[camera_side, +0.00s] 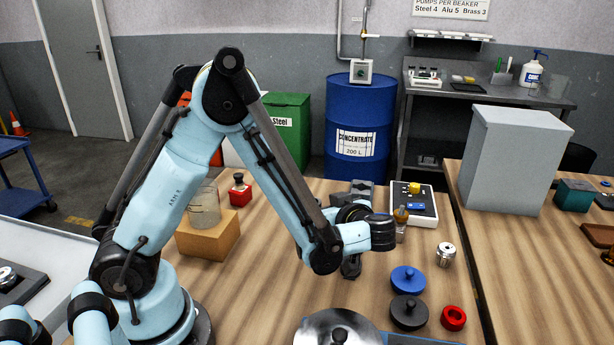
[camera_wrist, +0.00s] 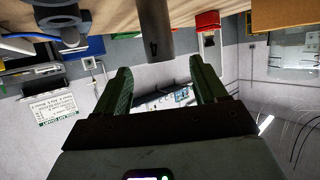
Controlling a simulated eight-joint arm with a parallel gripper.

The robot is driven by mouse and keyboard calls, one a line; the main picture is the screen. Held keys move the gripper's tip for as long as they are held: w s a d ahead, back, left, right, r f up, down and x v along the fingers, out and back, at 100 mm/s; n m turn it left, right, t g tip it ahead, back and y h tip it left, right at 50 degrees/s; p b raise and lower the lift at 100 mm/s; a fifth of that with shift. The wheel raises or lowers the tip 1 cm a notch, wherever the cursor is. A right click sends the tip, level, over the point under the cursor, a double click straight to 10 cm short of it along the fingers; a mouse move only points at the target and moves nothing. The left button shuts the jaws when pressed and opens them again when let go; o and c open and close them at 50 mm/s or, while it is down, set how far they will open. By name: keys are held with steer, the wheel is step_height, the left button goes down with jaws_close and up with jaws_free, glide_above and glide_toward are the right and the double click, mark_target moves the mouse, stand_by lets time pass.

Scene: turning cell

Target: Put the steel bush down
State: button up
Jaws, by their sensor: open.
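A short silver metal cylinder, which looks like the steel bush (camera_side: 446,254), stands upright on the wooden bench right of my arm in the side view. Nothing touches it. I cannot make it out in the wrist view. My gripper shows in the wrist view (camera_wrist: 161,86) with its two green fingers wide apart and nothing clamped between them. In the side view my wrist is over the middle of the bench, left of the bush, and mostly hides the fingers.
A blue disc (camera_side: 408,279), a black disc (camera_side: 408,311) and a red ring (camera_side: 453,318) lie in front of the bush. A glass beaker (camera_side: 205,208) stands on a wooden block (camera_side: 208,240) at left. Bare bench lies around the bush.

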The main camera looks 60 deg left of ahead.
steer(key=s+d+r+m+t+h, duration=0.5)
steer(key=m+h, duration=0.8)
steer(key=m, duration=0.3)
steer(key=s+d+r, duration=0.1)
steer(key=s+d, duration=0.1)
steer(key=shift+s+d+r, duration=0.15)
steer(key=shift+d+r, duration=0.05)
steer(key=shift+d, duration=0.1)
